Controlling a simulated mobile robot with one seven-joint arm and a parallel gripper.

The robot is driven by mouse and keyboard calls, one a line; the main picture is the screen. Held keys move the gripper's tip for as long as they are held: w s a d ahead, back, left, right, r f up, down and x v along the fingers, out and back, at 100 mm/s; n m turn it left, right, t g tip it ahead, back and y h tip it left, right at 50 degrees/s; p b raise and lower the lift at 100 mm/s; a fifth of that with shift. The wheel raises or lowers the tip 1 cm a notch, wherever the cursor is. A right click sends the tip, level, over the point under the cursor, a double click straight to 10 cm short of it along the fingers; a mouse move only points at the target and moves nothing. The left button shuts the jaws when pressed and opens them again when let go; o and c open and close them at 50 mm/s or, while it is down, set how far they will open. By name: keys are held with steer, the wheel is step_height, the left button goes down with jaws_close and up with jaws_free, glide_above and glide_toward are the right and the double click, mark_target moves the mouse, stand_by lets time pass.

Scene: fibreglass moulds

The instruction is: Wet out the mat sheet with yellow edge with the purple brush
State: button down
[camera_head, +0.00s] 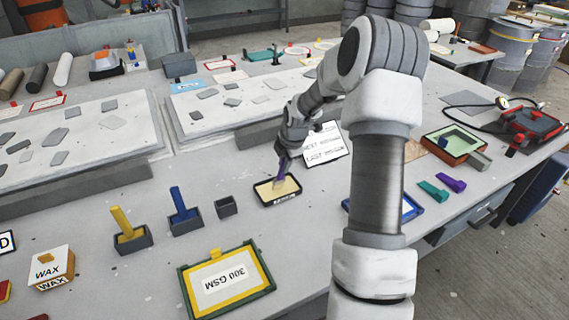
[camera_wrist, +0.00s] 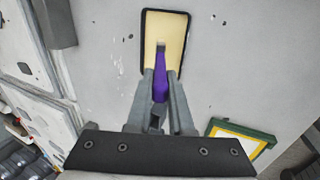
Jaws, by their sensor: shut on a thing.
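My gripper (camera_wrist: 160,85) is shut on the purple brush (camera_wrist: 160,88). The brush also shows in the head view (camera_head: 283,165), handle up, its lower end at the black-rimmed tray of pale yellow resin (camera_head: 290,187). In the wrist view the brush's tip is over the tray (camera_wrist: 148,20); I cannot tell how deep it reaches. The mat sheet with yellow edge (camera_head: 243,290), labelled 300 GSM, lies in a green frame at the front middle. Its corner shows at lower right in the wrist view (camera_wrist: 222,132). My gripper is apart from the sheet, behind and right of it.
A yellow brush (camera_head: 122,220) and a blue brush (camera_head: 178,200) stand in dark holders left of the tray, beside an empty holder (camera_head: 226,207). A white sign (camera_head: 325,150) is behind the tray. Wax boxes (camera_head: 52,264) are at left. My arm hides part of a blue-edged frame (camera_head: 411,208).

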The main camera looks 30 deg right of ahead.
steer(key=shift+r+p, duration=2.55)
steer(key=shift+r, duration=0.95)
